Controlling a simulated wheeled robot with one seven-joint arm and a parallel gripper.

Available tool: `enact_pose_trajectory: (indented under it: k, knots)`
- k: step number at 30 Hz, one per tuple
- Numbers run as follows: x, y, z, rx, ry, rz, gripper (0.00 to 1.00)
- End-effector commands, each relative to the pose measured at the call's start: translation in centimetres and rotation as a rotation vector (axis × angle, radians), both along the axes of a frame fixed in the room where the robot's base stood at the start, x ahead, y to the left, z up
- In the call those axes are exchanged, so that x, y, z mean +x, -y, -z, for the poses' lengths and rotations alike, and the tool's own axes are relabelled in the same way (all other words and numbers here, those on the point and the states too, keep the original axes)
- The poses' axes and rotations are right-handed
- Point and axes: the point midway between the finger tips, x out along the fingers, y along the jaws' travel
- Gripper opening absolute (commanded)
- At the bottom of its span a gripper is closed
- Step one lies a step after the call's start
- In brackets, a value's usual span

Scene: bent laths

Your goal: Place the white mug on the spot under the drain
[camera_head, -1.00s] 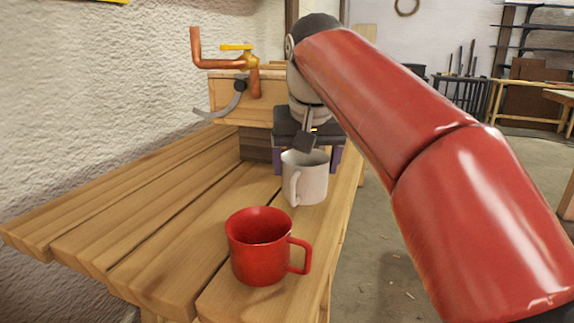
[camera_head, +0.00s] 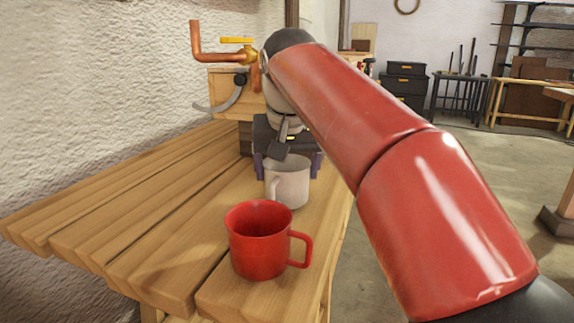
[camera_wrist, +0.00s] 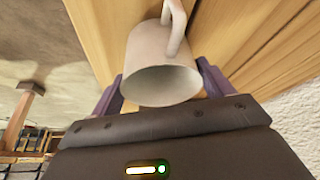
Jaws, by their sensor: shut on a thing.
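The white mug (camera_head: 289,187) is upright over the right side of the slatted wooden bench, behind the red mug, handle toward the left front. My gripper (camera_head: 288,170) is behind it, with purple fingers on both sides, shut on it. In the wrist view, the white mug (camera_wrist: 160,65) sits between the fingers, its open rim toward the camera. I cannot tell whether its base touches the bench. A copper pipe (camera_head: 197,42) with a yellow-handled tap stands at the back, above a grey curved metal piece (camera_head: 230,95). I cannot make out a marked spot; my arm hides part of that area.
A red mug (camera_head: 258,240) stands on the bench (camera_head: 140,220) in front of the white mug, handle to the right. A wooden box (camera_head: 222,92) is at the bench's back end. The left of the bench is clear, beside a rough white wall (camera_head: 90,80).

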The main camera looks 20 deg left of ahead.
Motion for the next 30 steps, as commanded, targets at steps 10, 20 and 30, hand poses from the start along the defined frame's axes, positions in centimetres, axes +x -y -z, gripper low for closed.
enact_pose_trajectory:
  k: [10, 20, 30]
  knots:
    - [0.0, 0.0, 0.0, 0.0, 0.0, 0.0, 1.0]
    - [-0.1, 0.0, -2.0, 0.001, 0.002, -0.001, 1.0]
    - [-2.8, 0.9, -9.0, 0.002, 0.003, 0.0, 1.0]
